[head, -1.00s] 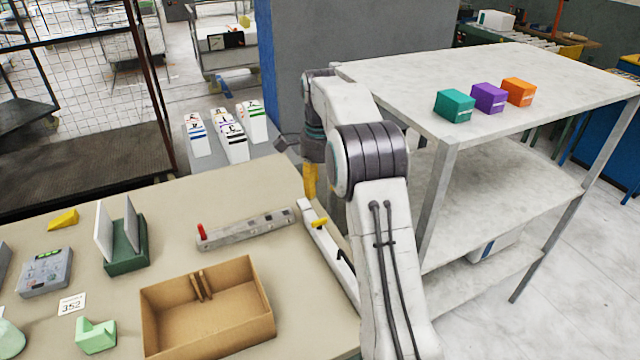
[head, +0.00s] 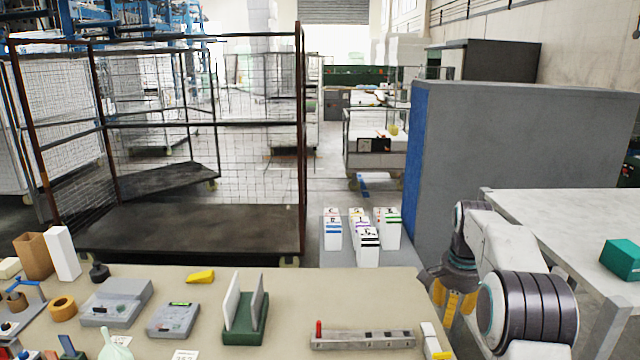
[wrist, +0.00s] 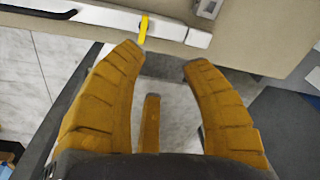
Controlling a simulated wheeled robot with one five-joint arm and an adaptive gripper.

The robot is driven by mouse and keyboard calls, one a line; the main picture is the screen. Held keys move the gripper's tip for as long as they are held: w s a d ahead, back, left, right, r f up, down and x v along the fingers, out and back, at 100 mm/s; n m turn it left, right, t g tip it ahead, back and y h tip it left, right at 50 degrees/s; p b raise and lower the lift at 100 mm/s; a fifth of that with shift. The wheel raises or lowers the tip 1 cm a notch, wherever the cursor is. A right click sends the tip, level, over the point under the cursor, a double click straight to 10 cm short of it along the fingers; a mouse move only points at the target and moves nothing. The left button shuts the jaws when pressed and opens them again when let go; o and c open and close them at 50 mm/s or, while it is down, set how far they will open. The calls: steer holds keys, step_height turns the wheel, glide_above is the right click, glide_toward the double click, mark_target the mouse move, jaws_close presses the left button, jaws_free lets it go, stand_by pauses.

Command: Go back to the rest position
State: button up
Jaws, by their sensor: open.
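My gripper (head: 455,303) hangs at the right end of the beige table (head: 290,290), with its yellow fingers pointing down. In the wrist view my gripper (wrist: 165,60) has its ribbed fingers spread apart with nothing between them. Below the fingers I see grey floor and the table's edge. My arm is folded at the right of the head view, between the table and a white shelf unit.
A tall grey partition (head: 520,165) with a blue edge stands behind my arm. The white shelf top (head: 570,215) holds a teal box (head: 622,258). A white bar with a yellow lever (wrist: 143,28) lies along the table's edge. A grey rail (head: 362,339) lies nearby.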

steer(key=s+f+n, duration=0.1)
steer(key=f, duration=0.1)
steer(key=s+f+n+g, duration=0.1)
steer(key=s+f+n, duration=0.1)
steer(key=s+a+f+n, duration=0.1)
steer(key=f+n, duration=0.1)
steer(key=f, duration=0.1)
steer(key=shift+s+f, duration=0.1)
steer(key=shift+s, duration=0.3)
steer(key=s+a+r+n, duration=0.2)
steer(key=s+a, duration=0.1)
steer(key=s, duration=0.6)
steer(key=s+a+r+n, duration=0.2)
steer(key=s+a, duration=0.1)
steer(key=s, duration=0.6)
steer(key=s+a+r+n, duration=0.2)
steer(key=s+a, duration=0.1)
steer(key=s, duration=0.6)
steer(key=shift+s+a+r+n+t, duration=0.15)
steer(key=shift+s+a+r+t, duration=0.15)
steer(key=shift+r+t, duration=0.45)
steer(key=shift+s+a+r+n+t, duration=0.2)
steer(key=shift+s+r+t, duration=0.15)
steer(key=shift+r+t, duration=0.35)
steer(key=shift+s+a+r+n+t, duration=0.15)
steer(key=shift+s+a+r+t, duration=0.15)
steer(key=shift+r+t, duration=0.45)
steer(key=shift+r, duration=0.15)
